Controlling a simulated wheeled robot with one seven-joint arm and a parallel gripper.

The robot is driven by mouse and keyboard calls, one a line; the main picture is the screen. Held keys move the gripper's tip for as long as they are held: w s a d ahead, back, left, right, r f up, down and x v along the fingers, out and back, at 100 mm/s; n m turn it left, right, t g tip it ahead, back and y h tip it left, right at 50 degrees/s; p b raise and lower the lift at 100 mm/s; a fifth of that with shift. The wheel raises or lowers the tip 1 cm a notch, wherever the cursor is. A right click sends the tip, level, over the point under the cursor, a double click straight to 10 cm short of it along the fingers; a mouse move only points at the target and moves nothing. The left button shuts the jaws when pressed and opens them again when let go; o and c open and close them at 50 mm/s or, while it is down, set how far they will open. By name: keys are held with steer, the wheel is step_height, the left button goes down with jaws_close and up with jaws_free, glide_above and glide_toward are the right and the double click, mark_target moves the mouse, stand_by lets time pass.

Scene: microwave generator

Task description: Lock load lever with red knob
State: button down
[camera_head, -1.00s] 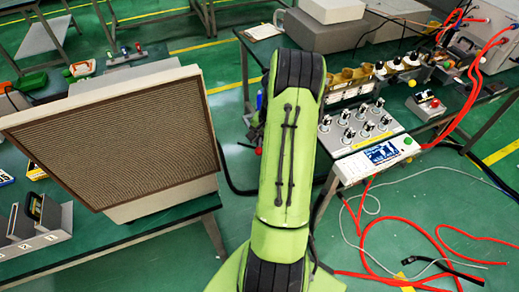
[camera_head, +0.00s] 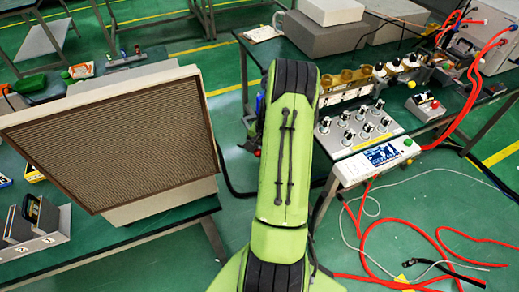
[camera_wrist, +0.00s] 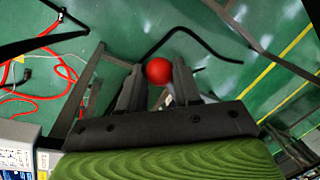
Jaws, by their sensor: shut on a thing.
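The red knob (camera_wrist: 158,70) is a round red ball in the wrist view. It sits between the two dark fingertips of my gripper (camera_wrist: 157,75), which is shut on it. The lever under the knob is mostly hidden by the fingers and cannot be made out clearly.
A bench on the right holds a grey panel with several black-and-silver knobs (camera_head: 352,125) and a white display unit (camera_head: 378,162). A large brown-faced panel (camera_head: 110,140) stands on the left table. Red hoses (camera_head: 400,245) lie on the green floor at lower right.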

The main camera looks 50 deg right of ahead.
steer(key=shift+s+d, duration=0.1)
steer(key=s+d+n+g+y, duration=0.1)
steer(key=s+d+n, duration=0.2)
steer(key=n, duration=0.9)
steer(key=shift+d+y, duration=0.3)
steer(key=shift+d, duration=1.4)
steer(key=shift+s, duration=0.1)
steer(key=c, duration=0.8)
jaws_free()
